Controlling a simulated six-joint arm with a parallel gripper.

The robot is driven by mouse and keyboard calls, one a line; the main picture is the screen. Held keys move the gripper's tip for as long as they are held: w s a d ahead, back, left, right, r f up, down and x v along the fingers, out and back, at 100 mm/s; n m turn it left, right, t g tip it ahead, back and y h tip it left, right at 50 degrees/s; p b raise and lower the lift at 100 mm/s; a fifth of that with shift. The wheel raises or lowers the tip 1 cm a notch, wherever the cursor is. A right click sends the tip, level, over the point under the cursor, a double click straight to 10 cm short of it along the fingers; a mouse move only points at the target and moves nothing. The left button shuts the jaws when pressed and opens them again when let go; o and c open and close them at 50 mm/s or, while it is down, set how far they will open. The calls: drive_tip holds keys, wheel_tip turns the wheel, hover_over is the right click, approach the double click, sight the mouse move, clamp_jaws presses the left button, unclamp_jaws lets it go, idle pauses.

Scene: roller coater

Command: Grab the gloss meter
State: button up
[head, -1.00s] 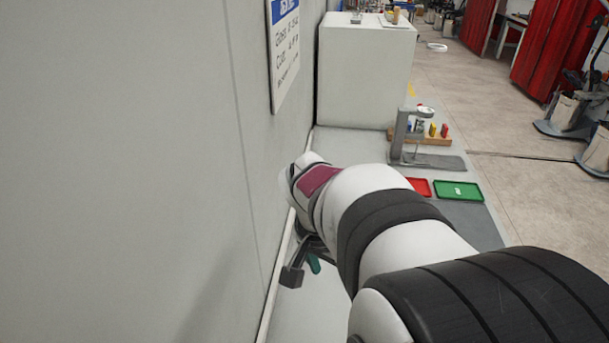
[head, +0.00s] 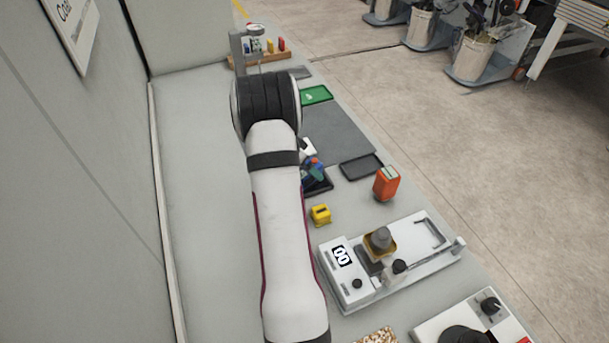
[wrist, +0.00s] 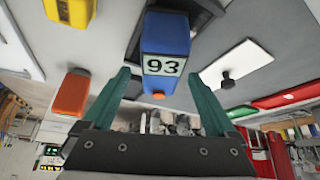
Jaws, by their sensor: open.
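The gloss meter (wrist: 166,42) is a blue box with a display reading 93 and an orange end, in the upper middle of the wrist view. In the head view a small part of it (head: 317,172) shows beside my arm, at a black tray (head: 323,186). My gripper (wrist: 163,75) has two teal fingers, spread open, one on each side of the meter's display end. A gap shows on both sides, and I cannot tell whether either finger touches it. In the head view my arm hides most of the gripper.
A yellow block (head: 320,215) and an orange box (head: 386,184) stand nearby. A white coater (head: 350,285) is in front. A dark empty tray (head: 362,167), a grey mat (head: 340,135) and a green tray (head: 316,95) lie beyond. The bench's left strip is clear.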

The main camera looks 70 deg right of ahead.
drive_tip(key=x, duration=0.4)
drive_tip(key=shift+w+a+f, duration=0.1)
drive_tip(key=shift+a, duration=0.15)
clamp_jaws()
